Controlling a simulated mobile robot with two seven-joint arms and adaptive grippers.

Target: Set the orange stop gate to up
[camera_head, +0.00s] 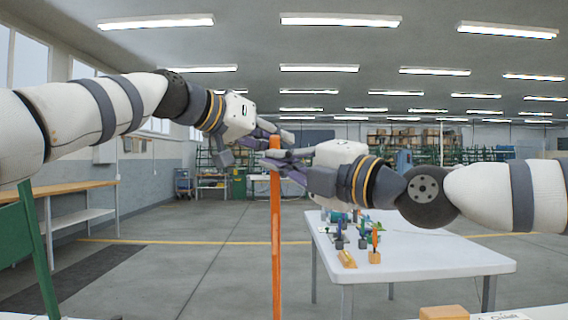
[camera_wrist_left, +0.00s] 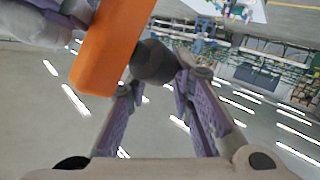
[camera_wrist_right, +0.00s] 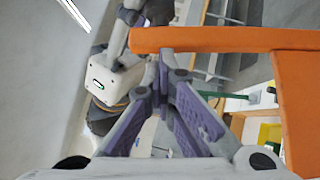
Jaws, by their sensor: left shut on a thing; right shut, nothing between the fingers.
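The orange stop gate (camera_head: 276,230) shows in the head view as a tall, narrow upright piece. The right wrist view shows it as a bar (camera_wrist_right: 220,40) across the top with a broad leg (camera_wrist_right: 297,110) at the right. My left gripper (camera_head: 281,136) is at its upper end. In the left wrist view its fingers (camera_wrist_left: 158,75) are closed around a dark round knob (camera_wrist_left: 153,62) beside the orange piece (camera_wrist_left: 112,45). My right gripper (camera_head: 266,160) is shut and empty beside the gate's top; its fingertips (camera_wrist_right: 163,58) are just below the bar. The gate's foot is out of view.
A white table (camera_head: 420,258) with several small coloured parts stands at the right. A wooden-topped bench (camera_head: 70,188) is at the left, with a green panel (camera_head: 25,245) in front. A small wooden block (camera_head: 444,312) is at the bottom edge. Floor beyond the gate is clear.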

